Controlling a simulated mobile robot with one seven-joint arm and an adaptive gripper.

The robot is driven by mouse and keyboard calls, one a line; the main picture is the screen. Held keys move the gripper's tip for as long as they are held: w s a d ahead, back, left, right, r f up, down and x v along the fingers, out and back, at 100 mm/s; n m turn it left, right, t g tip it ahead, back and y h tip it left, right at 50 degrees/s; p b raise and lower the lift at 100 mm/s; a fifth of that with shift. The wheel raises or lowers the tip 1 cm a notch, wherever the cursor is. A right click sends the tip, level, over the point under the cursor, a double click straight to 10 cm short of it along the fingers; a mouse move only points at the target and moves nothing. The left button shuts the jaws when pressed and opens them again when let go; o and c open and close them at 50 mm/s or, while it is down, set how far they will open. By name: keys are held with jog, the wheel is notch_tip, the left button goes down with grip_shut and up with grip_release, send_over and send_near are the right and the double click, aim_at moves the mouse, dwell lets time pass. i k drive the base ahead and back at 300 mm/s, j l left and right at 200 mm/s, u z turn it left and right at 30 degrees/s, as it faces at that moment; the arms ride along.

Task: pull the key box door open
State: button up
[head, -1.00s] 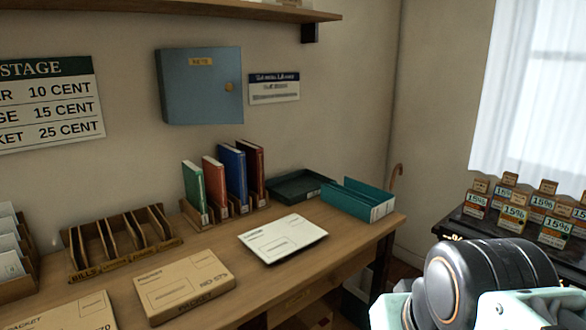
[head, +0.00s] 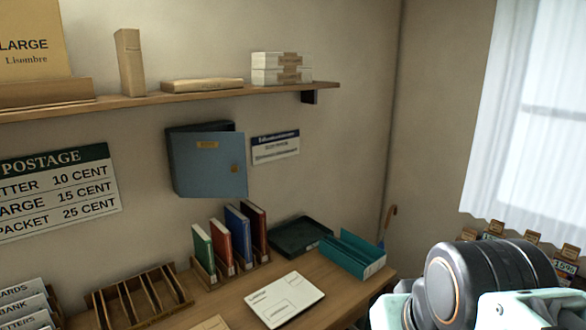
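The key box (head: 200,127) is a blue-grey metal box on the wall under the shelf. The inside of the box is hidden. My gripper is out of view; only part of my arm shows at the lower right.
A wooden shelf (head: 130,103) with boxes runs above the key box. Below is a desk (head: 225,300) with upright books (head: 240,235), a dark tray (head: 299,238), a teal file holder (head: 352,255) and a wooden rack (head: 140,295). A curtained window (head: 530,120) is at right.

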aim_at(208, 164)
jog(key=i+l+u, duration=0.15)
jog(key=i+l, duration=0.3)
jog(key=i, duration=0.15)
jog(key=i+l+u, duration=0.1)
jog(key=i+l, duration=0.4)
jog(key=i, duration=0.15)
jog(key=l, duration=0.25)
jog(key=i+u, duration=0.1)
jog(key=i, duration=0.3)
jog(key=l, duration=0.05)
